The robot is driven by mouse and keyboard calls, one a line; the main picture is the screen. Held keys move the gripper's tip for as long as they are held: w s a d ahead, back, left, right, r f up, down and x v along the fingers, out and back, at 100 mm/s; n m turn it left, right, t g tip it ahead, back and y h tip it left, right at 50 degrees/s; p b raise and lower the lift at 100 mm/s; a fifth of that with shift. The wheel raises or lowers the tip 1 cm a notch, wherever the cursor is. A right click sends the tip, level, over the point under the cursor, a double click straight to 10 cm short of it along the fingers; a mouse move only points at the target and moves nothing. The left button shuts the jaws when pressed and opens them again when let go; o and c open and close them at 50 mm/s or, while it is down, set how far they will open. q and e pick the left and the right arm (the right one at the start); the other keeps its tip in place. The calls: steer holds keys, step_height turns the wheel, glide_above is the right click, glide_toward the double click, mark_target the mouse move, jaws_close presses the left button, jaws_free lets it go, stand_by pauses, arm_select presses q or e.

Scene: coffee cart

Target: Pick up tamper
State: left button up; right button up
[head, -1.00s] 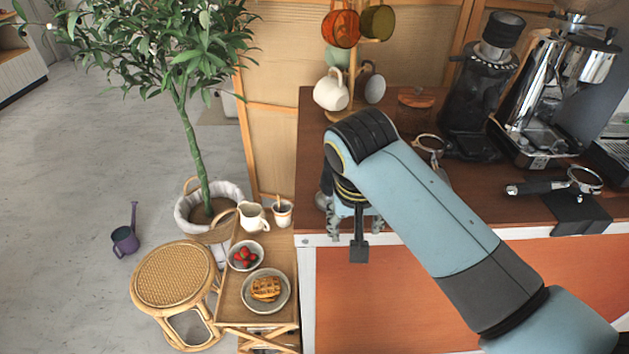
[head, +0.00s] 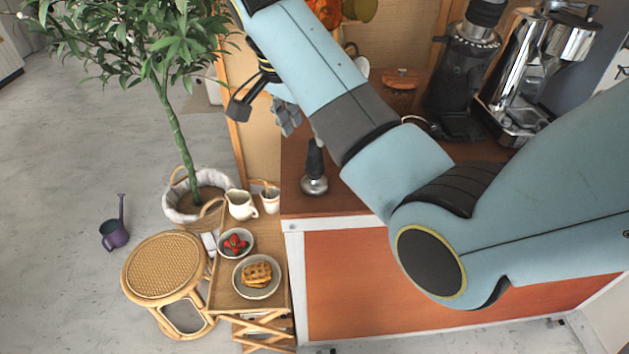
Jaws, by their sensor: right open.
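The tamper (head: 314,172) stands upright on the left end of the brown counter (head: 302,205), with its black handle up and its metal base down. My right gripper (head: 263,115) is open and empty. In the picture it is above and to the left of the tamper, apart from it, beyond the counter's left edge. My right arm comes in from the right and crosses over the counter, hiding much of its middle. My left gripper is not in view.
A black grinder (head: 461,85) and a chrome espresso machine (head: 530,75) stand at the back right. Left of the counter are a small wooden table with a waffle plate (head: 276,291), a berry bowl (head: 249,251) and a white pitcher (head: 241,204), a rattan stool (head: 163,266) and a potted tree (head: 177,125).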

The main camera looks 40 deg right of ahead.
mark_target(314, 142)
steer(key=x, duration=0.3)
steer(key=p+x, duration=0.1)
steer(key=shift+s+d+f, duration=0.25)
steer(key=shift+s+d, duration=0.05)
steer(key=shift+s, duration=0.05)
steer(key=shift+d+f, duration=0.1)
steer(key=shift+f, duration=0.35)
jaws_close()
